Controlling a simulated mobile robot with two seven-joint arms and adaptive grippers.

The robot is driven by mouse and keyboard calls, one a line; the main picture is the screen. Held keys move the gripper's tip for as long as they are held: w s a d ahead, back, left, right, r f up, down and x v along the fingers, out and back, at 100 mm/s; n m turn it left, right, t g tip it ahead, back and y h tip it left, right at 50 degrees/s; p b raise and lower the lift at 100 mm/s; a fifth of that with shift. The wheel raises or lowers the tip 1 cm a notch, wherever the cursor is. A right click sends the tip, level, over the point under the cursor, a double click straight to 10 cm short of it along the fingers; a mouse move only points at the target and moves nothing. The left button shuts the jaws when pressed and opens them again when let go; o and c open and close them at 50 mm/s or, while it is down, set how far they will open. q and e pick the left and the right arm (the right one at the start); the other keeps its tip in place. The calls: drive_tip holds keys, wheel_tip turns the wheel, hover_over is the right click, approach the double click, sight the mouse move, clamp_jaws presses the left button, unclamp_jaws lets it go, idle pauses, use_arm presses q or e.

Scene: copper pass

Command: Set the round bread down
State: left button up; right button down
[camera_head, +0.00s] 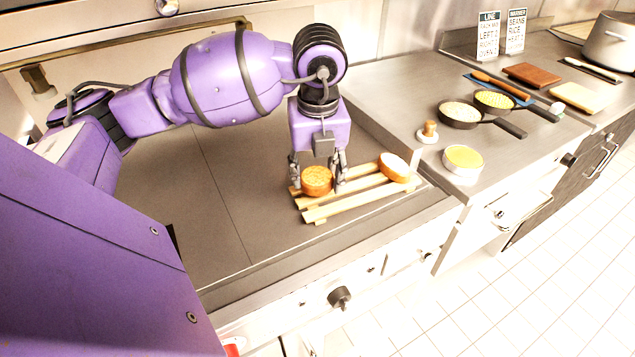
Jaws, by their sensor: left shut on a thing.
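The round bread (317,179) is a small orange-brown loaf with a scored top. My left gripper (318,181) reaches down from above and is shut on it, with a finger on either side. The bread is at the left end of a pale wooden slatted rack (345,205). I cannot tell whether its underside touches the slats. Another bread piece (394,167), with a pale face and brown crust, lies at the right end of the rack. My right gripper is not in view.
A steel counter continues right with a bowl of yellow food (462,161), a small brown-knobbed item (428,132), two pans (460,115) and boards (532,75). A pot (609,42) stands far right. The counter left of the rack is clear.

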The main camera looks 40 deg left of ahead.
sight(316, 178)
use_arm(q)
drive_tip(key=shift+f, duration=1.45)
drive_tip(key=shift+f, duration=0.1)
drive_tip(key=o, duration=1)
drive_tip(key=r, duration=0.8)
drive_tip(key=s+d+r, duration=0.1)
drive_tip(key=r, duration=0.3)
drive_tip(key=shift+r, duration=0.1)
